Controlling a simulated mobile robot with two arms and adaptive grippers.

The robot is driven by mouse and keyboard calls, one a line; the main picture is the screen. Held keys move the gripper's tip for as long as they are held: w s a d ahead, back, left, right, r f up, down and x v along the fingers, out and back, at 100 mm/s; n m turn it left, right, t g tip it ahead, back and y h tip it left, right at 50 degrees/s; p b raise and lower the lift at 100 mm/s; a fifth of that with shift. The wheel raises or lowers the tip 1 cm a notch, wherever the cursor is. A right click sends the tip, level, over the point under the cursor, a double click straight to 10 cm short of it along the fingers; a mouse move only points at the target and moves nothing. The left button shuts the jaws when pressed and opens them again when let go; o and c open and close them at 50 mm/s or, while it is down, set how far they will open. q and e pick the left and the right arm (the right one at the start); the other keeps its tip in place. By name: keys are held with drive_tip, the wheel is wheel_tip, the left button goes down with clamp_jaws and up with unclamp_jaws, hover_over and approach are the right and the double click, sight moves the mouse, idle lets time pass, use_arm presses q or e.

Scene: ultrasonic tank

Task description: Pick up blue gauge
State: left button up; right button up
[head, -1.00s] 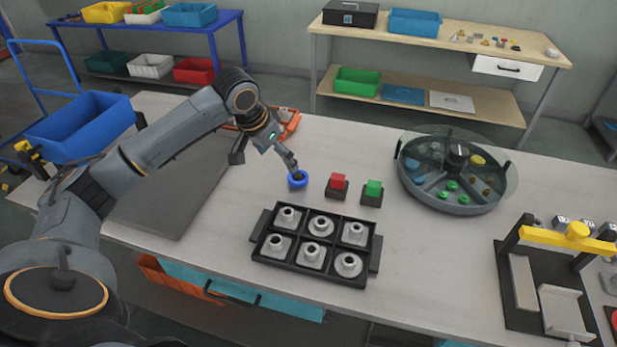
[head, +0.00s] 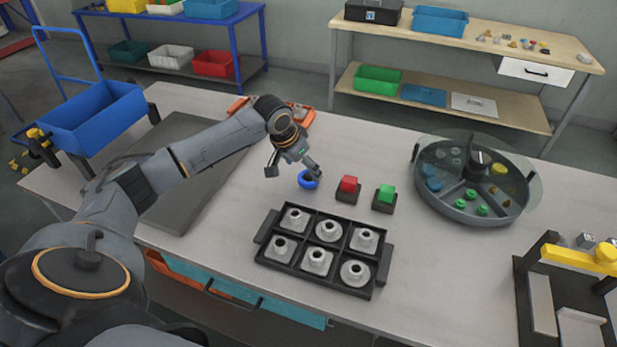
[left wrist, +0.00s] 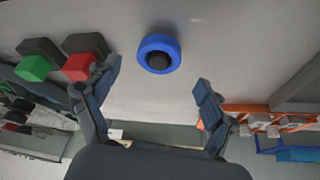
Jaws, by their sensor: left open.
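The blue gauge (head: 308,179) is a blue ring lying on the workbench, left of the red block. In the left wrist view the blue gauge (left wrist: 159,54) is a ring with a dark centre, ahead of the fingertips and between their lines. My left gripper (head: 314,171) is right by the gauge in the head view and hides part of it. In the left wrist view my left gripper (left wrist: 158,82) has its fingers spread wide with nothing between them. Whether a finger touches the gauge cannot be told. My right gripper is not in view.
A red block (head: 349,184) and a green block (head: 386,193) on dark bases stand just right of the gauge. A black tray (head: 267,236) with grey flanged parts lies in front. A round compartment dish (head: 460,216) stands right. A dark mat (head: 180,212) lies left.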

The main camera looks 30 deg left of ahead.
sight(308, 174)
use_arm(q)
drive_tip(key=x, duration=0.3)
drive_tip(key=shift+w+d+f+p, duration=0.15)
drive_tip(key=shift+f+p, duration=0.15)
drive_tip(key=shift+p, duration=0.1)
drive_tip(key=shift+w+f, duration=0.1)
drive_tip(key=shift+f, duration=0.1)
drive_tip(key=shift+r, duration=0.1)
drive_tip(key=c, duration=1.5)
drive_tip(key=shift+o, duration=0.2)
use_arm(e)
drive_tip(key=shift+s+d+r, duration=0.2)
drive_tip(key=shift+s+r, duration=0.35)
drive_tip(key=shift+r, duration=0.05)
use_arm(q)
drive_tip(key=shift+r+b, duration=0.4)
drive_tip(key=shift+r, duration=0.15)
drive_tip(key=s+d+r+b, duration=0.3)
drive_tip(key=s+d+r, duration=0.4)
drive_tip(key=s+r, duration=0.4)
drive_tip(key=shift+s+d+r+b, duration=0.35)
drive_tip(key=shift+d+r, duration=0.05)
drive_tip(key=shift+r, duration=0.05)
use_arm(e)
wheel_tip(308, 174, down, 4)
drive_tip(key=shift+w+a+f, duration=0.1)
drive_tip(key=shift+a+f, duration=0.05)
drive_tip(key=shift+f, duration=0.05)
